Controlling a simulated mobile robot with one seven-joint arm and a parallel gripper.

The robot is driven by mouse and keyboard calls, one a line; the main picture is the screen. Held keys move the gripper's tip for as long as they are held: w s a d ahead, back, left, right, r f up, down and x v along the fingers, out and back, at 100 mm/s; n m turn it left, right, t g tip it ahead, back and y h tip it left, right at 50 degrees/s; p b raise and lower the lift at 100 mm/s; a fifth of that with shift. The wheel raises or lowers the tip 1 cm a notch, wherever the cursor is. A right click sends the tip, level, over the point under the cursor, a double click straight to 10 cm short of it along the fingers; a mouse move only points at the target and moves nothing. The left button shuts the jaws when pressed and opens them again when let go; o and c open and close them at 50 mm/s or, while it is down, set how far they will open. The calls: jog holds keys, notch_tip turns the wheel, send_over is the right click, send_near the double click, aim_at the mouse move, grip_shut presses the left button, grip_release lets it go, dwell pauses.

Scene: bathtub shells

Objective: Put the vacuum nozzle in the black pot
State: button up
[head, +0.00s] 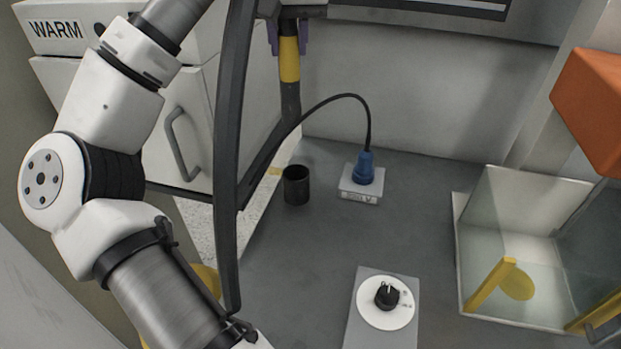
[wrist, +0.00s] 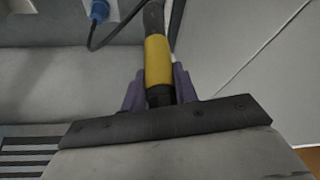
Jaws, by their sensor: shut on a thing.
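The vacuum nozzle (head: 289,66) is a dark tube with a yellow band. It is at the top centre of the head view, raised above the floor. The black pot (head: 296,186) is a small open cylinder standing upright on the grey floor, below the nozzle in the head view. The wrist view does not show the pot.
A blue plug (head: 365,166) with a black cable sits on a white box (head: 360,188) right of the pot. A white cabinet (head: 190,130) stands left. A knob plate (head: 386,300), a glass-walled box (head: 520,240) and an orange block (head: 595,110) are right. Floor between is clear.

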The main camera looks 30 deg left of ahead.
jog(key=shift+w, duration=0.3)
jog(key=shift+w+f, duration=0.1)
jog(key=shift+f, duration=0.2)
notch_tip(320, 180, down, 19)
jog(key=p, duration=0.3)
jog(key=shift+f+b, duration=0.3)
jog(key=o, duration=1)
jog(key=shift+r, duration=0.1)
